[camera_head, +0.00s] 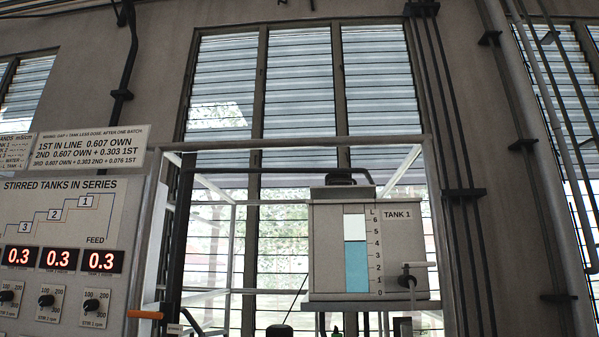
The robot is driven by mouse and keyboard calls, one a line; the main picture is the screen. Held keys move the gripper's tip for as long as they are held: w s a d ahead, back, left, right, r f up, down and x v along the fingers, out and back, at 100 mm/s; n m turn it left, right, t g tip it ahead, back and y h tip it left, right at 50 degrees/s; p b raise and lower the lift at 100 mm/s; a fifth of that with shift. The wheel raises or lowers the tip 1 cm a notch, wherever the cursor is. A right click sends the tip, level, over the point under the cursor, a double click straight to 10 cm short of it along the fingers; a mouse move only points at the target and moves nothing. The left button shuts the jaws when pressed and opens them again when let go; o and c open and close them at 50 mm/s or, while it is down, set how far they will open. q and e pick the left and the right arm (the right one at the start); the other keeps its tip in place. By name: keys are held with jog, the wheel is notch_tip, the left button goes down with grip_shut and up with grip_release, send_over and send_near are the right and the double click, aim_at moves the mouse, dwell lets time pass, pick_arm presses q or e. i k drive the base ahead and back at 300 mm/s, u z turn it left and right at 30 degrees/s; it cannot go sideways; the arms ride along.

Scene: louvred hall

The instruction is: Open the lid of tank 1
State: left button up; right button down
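Tank 1 (327,250) is a pale grey box right of centre, labelled "TANK 1" and standing high in a frame. Its sight window (356,268) has a scale from 0 to 6 L, with blue-green liquid to a little above 4. A grey lid (335,193) with a black handle (346,177) lies flat on top and looks closed. A tap with a light lever (407,281) sits on the tank's lower right front. Neither of my grippers is in view.
A pale metal frame (433,215) surrounds the tank. A control panel (65,255) with red displays and stir knobs stands at left. An orange piece (145,315) juts from its right edge. Dark objects (280,331) are cut off at the bottom. Pipes (470,193) run down the right wall.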

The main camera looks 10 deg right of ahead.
aim_at(328, 192)
jog(key=u, duration=4.15)
jog(key=i, duration=0.15)
jog(key=z, duration=2.95)
jog(key=i, duration=1.2)
jog(key=z, duration=1.3)
jog(key=i, duration=0.65)
jog(key=z, duration=0.7)
